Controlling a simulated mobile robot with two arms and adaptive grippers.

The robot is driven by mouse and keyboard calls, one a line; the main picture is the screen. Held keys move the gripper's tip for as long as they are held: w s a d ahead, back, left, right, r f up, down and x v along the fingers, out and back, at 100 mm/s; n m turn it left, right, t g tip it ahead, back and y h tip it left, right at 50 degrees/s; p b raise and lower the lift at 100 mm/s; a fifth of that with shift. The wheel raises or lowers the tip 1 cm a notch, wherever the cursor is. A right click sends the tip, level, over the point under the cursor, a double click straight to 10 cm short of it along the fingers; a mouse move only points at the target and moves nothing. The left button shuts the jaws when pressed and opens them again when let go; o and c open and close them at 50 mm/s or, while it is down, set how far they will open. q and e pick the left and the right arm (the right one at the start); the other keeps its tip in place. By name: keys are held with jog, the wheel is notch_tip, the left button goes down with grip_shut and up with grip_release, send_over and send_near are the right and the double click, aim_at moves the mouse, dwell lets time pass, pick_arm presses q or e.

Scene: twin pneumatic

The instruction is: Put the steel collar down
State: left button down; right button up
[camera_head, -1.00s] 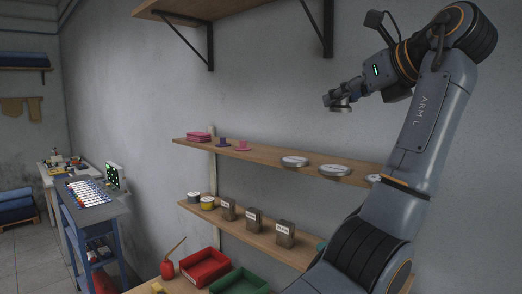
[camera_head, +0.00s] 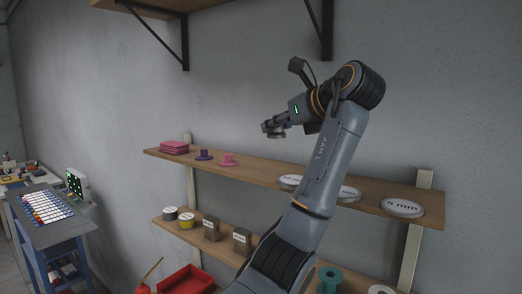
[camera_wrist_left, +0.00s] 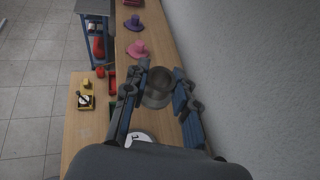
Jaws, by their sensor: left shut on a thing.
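My left gripper (camera_head: 272,128) is shut on the steel collar (camera_head: 273,134), a short grey metal ring. It holds the collar in the air above the upper shelf (camera_head: 255,172), left of the labelled discs. In the left wrist view, the collar (camera_wrist_left: 157,92) sits between the two dark fingers of the gripper (camera_wrist_left: 160,88), with the wooden shelf below it. Part of the collar is hidden by the fingers. My right gripper is not in view.
Pale labelled discs (camera_head: 403,208) lie on the upper shelf's right part. A pink (camera_head: 228,159) and a purple flanged piece (camera_head: 204,155) and pink boxes (camera_head: 174,147) stand at its left. The lower shelf holds tins (camera_head: 187,221) and labelled blocks (camera_head: 212,229).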

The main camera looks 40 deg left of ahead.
pick_arm(q)
jog(key=p, duration=0.2)
send_over(261, 171)
jog(key=f, duration=0.5)
jog(key=shift+d+f, duration=0.15)
jog(key=shift+d, duration=0.05)
jog(key=shift+f, duration=0.15)
jog(key=shift+a+f, duration=0.2)
jog(key=shift+f, duration=0.15)
notch_tip(261, 171, down, 3)
jog(key=shift+r+p, duration=0.2)
jog(key=shift+p, duration=0.85)
jog(key=shift+a+f, duration=0.1)
jog(key=shift+f, duration=0.1)
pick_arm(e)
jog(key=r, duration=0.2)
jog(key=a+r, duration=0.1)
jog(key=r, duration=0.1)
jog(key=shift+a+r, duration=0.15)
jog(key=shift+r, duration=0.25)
pick_arm(q)
jog(key=c, duration=1.1)
grip_release()
jog(key=shift+f, duration=0.1)
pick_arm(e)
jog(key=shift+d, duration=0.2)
pick_arm(q)
jog(key=shift+o, duration=0.2)
